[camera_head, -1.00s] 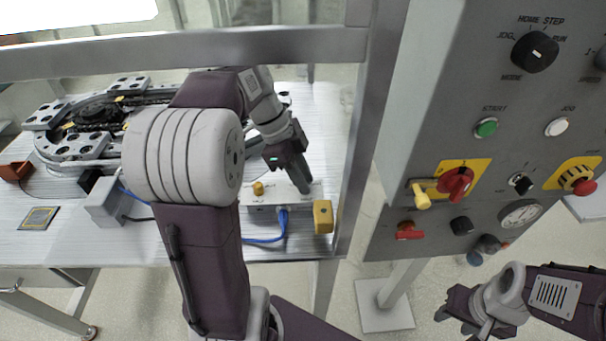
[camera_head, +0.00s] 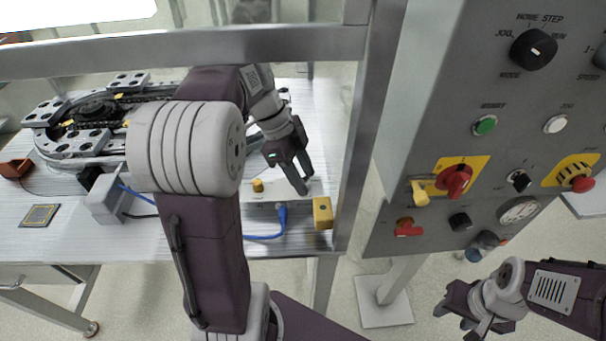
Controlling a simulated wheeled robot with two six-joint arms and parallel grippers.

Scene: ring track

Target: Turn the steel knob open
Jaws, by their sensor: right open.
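My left gripper (camera_head: 303,183) reaches down to the right part of a low pale box (camera_head: 246,203) on the table. Its fingertips are at the box's top. A small grey spot shows beside the tips, but I cannot tell whether it is the steel knob or whether the fingers grip it. A small yellow knob (camera_head: 258,186) stands on the same box, left of the fingers. My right gripper (camera_head: 452,312) is open and empty at the lower right, below the control panel and away from the box.
A yellow block (camera_head: 323,213) and a blue cable (camera_head: 281,222) are close to my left gripper. A metal frame post (camera_head: 357,150) stands right of the box. The grey control panel (camera_head: 440,120) carries several knobs and buttons. The ring track (camera_head: 62,148) lies at the left.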

